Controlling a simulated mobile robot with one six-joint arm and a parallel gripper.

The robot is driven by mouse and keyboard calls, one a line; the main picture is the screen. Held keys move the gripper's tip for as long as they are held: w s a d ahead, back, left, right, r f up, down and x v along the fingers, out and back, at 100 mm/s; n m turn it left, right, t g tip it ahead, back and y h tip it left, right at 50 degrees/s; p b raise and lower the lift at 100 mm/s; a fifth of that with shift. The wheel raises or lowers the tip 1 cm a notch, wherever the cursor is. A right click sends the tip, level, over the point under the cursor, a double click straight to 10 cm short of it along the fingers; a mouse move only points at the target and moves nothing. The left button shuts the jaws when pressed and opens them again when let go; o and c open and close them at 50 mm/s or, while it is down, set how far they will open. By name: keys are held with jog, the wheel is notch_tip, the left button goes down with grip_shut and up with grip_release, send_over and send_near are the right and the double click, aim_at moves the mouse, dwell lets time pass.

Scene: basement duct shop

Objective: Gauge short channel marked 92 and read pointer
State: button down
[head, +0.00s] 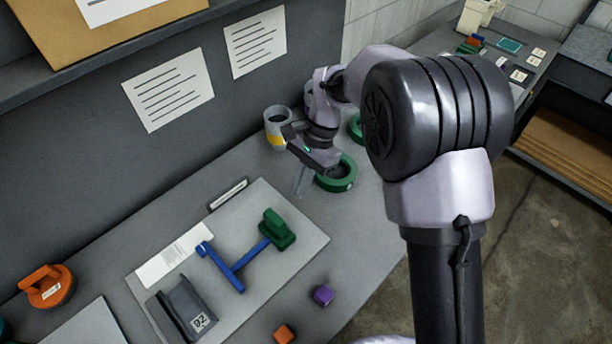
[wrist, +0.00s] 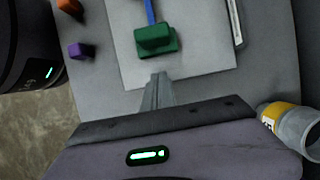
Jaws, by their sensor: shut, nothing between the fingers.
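The short grey channel (head: 172,315) lies on the light board (head: 300,240) at its front left. Its white tag reads 92, turned over in the picture. A blue T-shaped tool (head: 232,272) lies to its right, with one arm reaching a green block (head: 277,230). The green block also shows in the wrist view (wrist: 157,40), with part of the blue bar beyond it. My gripper (head: 300,192) is shut and empty, above the bench behind the board. In the wrist view its fingertips (wrist: 158,78) point toward the green block, apart from it. No pointer can be made out.
Purple (head: 323,295) and orange (head: 284,333) cubes lie at the front. A green ring (head: 348,181) and yellow-banded cup (head: 272,141) stand near my gripper. An orange round object (head: 45,287) sits at left.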

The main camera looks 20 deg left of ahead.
aim_at(276, 227)
jog(key=b+x, duration=0.1)
jog(key=x, duration=0.3)
jog(key=shift+s+a+r+b, duration=0.1)
jog(key=shift+s+a+b, duration=0.2)
jog(key=shift+s, duration=0.25)
jog(key=shift+s+a+r+b, duration=0.1)
jog(key=shift+s+a+b, duration=0.2)
jog(key=shift+s, duration=0.25)
jog(key=shift+s+a+r, duration=0.1)
jog(key=shift+s+a, duration=0.15)
jog(key=shift+s, duration=0.2)
jog(key=s+a, duration=0.4)
jog(key=s, duration=0.5)
jog(key=shift+s+a, duration=0.2)
jog(key=shift+a, duration=0.15)
